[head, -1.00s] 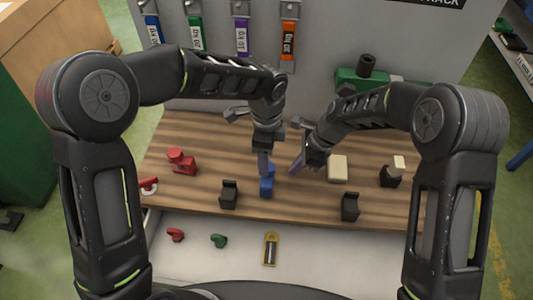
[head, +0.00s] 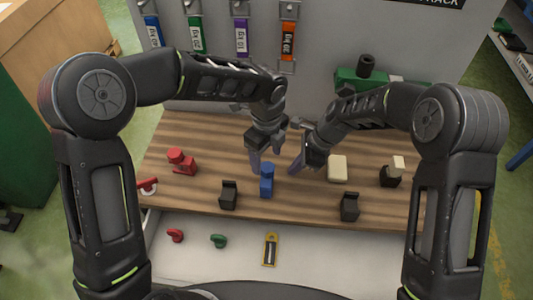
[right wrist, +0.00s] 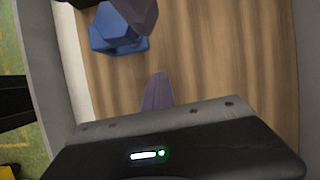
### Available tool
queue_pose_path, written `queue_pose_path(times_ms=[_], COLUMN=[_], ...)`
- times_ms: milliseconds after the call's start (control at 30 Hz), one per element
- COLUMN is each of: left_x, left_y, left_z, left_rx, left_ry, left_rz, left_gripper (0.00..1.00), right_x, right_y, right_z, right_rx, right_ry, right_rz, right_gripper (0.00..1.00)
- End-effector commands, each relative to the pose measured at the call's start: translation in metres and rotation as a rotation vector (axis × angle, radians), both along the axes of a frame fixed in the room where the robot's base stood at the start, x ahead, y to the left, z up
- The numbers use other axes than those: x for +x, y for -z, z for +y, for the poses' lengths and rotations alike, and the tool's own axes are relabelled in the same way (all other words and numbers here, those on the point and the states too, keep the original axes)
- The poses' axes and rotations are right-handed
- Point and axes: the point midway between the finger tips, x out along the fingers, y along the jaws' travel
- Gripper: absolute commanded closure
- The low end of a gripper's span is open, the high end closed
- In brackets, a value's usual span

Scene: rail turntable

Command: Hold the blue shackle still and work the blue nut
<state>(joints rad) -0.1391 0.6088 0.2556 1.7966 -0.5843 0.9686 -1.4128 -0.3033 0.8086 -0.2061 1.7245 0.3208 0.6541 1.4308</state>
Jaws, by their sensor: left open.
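The blue shackle with its blue nut (head: 267,182) stands upright on the wooden bench top, near the middle. In the head view I cannot clearly separate nut from shackle. Blue parts also show at the upper left of the right wrist view (right wrist: 115,30). My left gripper (head: 262,158) is open and empty, just behind and above the blue piece, with a purple finger beside its top. My right gripper (head: 299,164) is to the right of the blue piece, apart from it. One purple finger shows clearly in the right wrist view (right wrist: 158,93); its opening is unclear.
A red piece (head: 181,162) stands at the left, black blocks (head: 228,195) (head: 349,207) near the front edge, and a cream block (head: 337,168) at the right. A white drawer (head: 330,250) below holds small red, green and yellow items.

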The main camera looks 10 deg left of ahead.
Motion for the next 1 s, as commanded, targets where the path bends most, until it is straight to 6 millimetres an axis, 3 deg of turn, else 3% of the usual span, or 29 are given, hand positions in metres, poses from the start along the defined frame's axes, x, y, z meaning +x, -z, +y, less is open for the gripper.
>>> queue_pose_path(times_ms=[433, 800, 1000], left_x=[-0.001, -0.001, 0.000], left_y=[0.029, 0.033, 0.033], left_z=[0.000, 0.001, 0.000], left_rx=[0.000, 0.001, 0.001], left_ry=[0.000, -0.001, -0.001], left_rz=[0.002, 0.002, 0.001], left_gripper=[0.35, 0.35, 0.51], right_x=[0.000, 0.000, 0.000], right_y=[0.000, 0.000, 0.000], right_z=[0.000, 0.000, 0.000], right_rx=[0.000, 0.000, 0.000], right_ry=[0.000, 0.000, 0.000], right_rz=[0.000, 0.000, 0.000], right_gripper=[1.00, 1.00, 1.00])
